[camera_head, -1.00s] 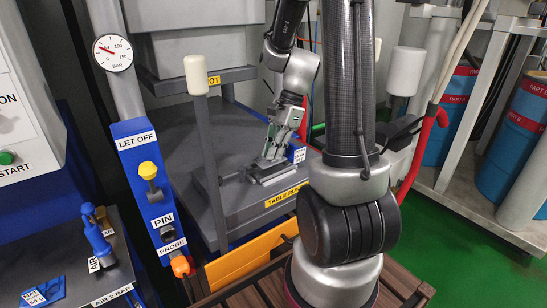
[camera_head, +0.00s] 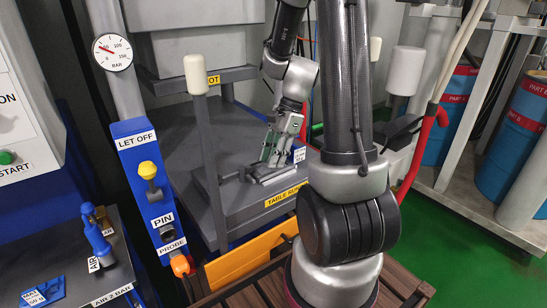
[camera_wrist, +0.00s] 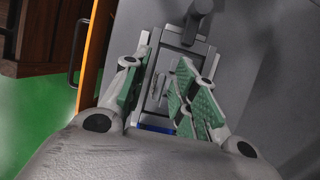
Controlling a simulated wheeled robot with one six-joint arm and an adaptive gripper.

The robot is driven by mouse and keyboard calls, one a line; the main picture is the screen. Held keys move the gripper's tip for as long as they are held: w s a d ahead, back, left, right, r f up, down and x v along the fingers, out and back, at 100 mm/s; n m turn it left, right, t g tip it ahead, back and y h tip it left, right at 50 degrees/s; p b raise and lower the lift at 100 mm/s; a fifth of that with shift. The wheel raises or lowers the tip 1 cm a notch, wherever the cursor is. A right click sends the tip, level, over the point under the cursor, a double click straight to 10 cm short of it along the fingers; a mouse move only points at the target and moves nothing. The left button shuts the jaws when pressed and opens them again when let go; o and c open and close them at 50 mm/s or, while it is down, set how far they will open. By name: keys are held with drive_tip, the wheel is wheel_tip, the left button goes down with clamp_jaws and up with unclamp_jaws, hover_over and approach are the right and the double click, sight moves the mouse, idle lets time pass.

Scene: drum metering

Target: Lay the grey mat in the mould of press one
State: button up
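The mould (camera_head: 272,176) is a small grey metal block on the table of the press. My gripper (camera_head: 273,158) is just above it, pointing down. In the wrist view my gripper (camera_wrist: 165,66) has its green-padded fingers apart on either side of the mould's middle. The mould (camera_wrist: 198,48) shows there as a light grey rectangular frame with a dark handle. A grey flat face (camera_wrist: 153,90) shows inside the frame between the fingers. I cannot tell whether it is the grey mat or the mould floor. The fingers hold nothing that I can see.
The dark upper platen (camera_head: 195,85) hangs above. A blue panel (camera_head: 150,185) with a yellow knob is to the left. An orange bar (camera_head: 250,258) runs along the front. Bare table (camera_head: 225,130) lies behind the mould.

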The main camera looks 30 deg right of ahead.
drive_tip(key=v, duration=1.2)
drive_tip(key=s+a+r+n+t+h, duration=0.2)
drive_tip(key=s+a+n, duration=0.1)
drive_tip(key=s+n, duration=0.4)
drive_tip(key=s+a+r+n+t+h, duration=0.2)
drive_tip(key=s+a+r+n, duration=0.1)
drive_tip(key=s+n, duration=0.4)
drive_tip(key=shift+a+r+n+h, duration=0.35)
drive_tip(key=shift+a+n, duration=0.45)
drive_tip(key=shift+n, duration=1)
